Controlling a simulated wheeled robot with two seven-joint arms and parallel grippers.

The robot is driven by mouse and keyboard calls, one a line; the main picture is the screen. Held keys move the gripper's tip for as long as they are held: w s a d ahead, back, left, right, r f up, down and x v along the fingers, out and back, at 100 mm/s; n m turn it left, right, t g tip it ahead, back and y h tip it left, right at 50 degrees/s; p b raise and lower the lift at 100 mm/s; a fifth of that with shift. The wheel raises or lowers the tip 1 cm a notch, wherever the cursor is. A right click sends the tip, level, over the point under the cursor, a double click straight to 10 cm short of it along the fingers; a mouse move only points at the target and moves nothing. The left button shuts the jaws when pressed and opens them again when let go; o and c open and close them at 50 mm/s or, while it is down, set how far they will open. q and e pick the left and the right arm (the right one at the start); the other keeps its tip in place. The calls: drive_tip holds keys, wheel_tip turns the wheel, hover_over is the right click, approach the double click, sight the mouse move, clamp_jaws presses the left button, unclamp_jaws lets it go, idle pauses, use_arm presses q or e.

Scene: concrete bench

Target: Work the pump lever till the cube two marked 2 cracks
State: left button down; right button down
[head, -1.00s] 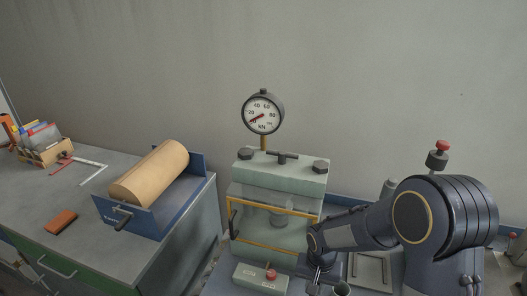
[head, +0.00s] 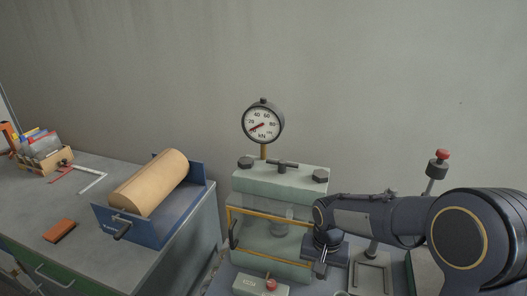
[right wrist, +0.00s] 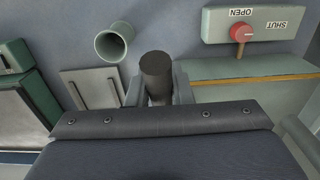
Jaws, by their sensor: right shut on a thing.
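My right gripper (head: 320,268) is low in front of the press's right side. In the right wrist view it is shut on the dark round end of the pump lever (right wrist: 157,72), which stands up between its fingers. The rest of the lever is hidden. The pale green press (head: 280,182) has a yellow-framed clear guard over its chamber. The cube marked 2 cannot be made out behind it. The kN gauge (head: 263,122) on top has its red needle at the lower left, near the low end. My left gripper is not in view.
A red-knobbed valve (right wrist: 241,33) on a block marked OPEN and SHUT sits beside the press. A green open tube (right wrist: 115,42) stands near the lever. Left, a bench (head: 110,235) carries a blue tray (head: 140,222) with a tan roll and a brown block (head: 60,230).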

drive_tip(key=shift+w+r, duration=0.2)
drive_tip(key=shift+r, duration=0.2)
drive_tip(key=f, duration=0.2)
drive_tip(key=s+f, duration=0.1)
drive_tip(key=f, duration=0.2)
drive_tip(key=s+f, duration=0.1)
drive_tip(key=f, duration=0.2)
drive_tip(key=shift+s+a, duration=0.25)
drive_tip(key=shift+a, duration=0.05)
drive_tip(key=shift+s+f, duration=0.1)
drive_tip(key=shift+f, duration=0.8)
